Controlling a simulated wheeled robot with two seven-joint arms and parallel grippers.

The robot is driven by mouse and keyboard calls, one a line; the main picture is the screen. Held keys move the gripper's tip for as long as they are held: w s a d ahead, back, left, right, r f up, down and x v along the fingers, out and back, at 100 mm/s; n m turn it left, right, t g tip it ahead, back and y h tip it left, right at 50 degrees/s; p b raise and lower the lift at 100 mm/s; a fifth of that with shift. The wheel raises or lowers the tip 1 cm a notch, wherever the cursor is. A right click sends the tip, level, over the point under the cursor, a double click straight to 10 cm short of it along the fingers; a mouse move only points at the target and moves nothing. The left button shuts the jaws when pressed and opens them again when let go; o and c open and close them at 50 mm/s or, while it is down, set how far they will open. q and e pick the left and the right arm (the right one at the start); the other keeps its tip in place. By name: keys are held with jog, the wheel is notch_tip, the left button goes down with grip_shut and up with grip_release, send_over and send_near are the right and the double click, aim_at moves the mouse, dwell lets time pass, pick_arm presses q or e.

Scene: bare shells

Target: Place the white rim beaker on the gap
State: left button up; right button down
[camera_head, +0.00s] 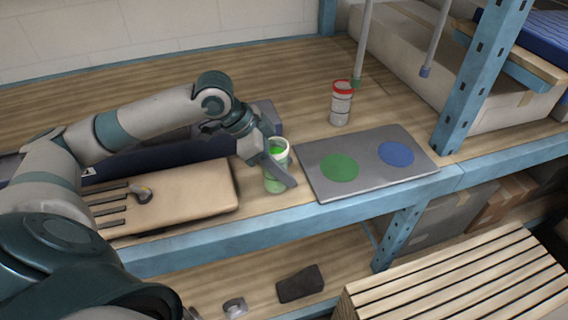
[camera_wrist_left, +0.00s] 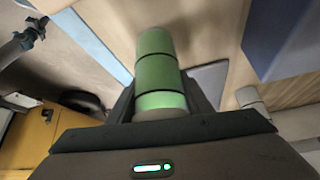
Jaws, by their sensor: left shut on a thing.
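The white rim beaker (camera_head: 279,147), with green showing inside and on its wall, is in my left gripper (camera_head: 272,167) in the head view. It is roughly upright, left of the grey board; whether its base touches the table cannot be told. In the left wrist view the beaker (camera_wrist_left: 156,72) shows as a green banded cylinder between the two fingers. The grey board (camera_head: 317,188) carries a green disc (camera_head: 340,167) and a blue disc (camera_head: 396,153). The gap (camera_head: 368,160) between the discs is bare. My right gripper is not in view.
A red-rimmed white beaker (camera_head: 341,105) stands behind the board. A blue shelf post (camera_head: 482,75) rises at the right. A wooden board (camera_head: 205,190) with dark slots lies at the left. A dark blue box (camera_head: 170,157) lies behind it. The blue shelf edge (camera_head: 330,209) runs along the front.

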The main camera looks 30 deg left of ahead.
pick_arm(q)
jog(key=shift+f, duration=0.1)
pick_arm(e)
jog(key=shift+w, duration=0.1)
pick_arm(q)
jog(key=o, duration=1.2)
jog(key=shift+s+a+r, duration=0.1)
jog(key=shift+a+r, duration=0.1)
jog(key=shift+r, duration=0.25)
jog(key=b+v, duration=0.1)
jog(key=v, duration=1)
jog(key=shift+s+r+b, duration=0.1)
jog(key=shift+b, duration=0.25)
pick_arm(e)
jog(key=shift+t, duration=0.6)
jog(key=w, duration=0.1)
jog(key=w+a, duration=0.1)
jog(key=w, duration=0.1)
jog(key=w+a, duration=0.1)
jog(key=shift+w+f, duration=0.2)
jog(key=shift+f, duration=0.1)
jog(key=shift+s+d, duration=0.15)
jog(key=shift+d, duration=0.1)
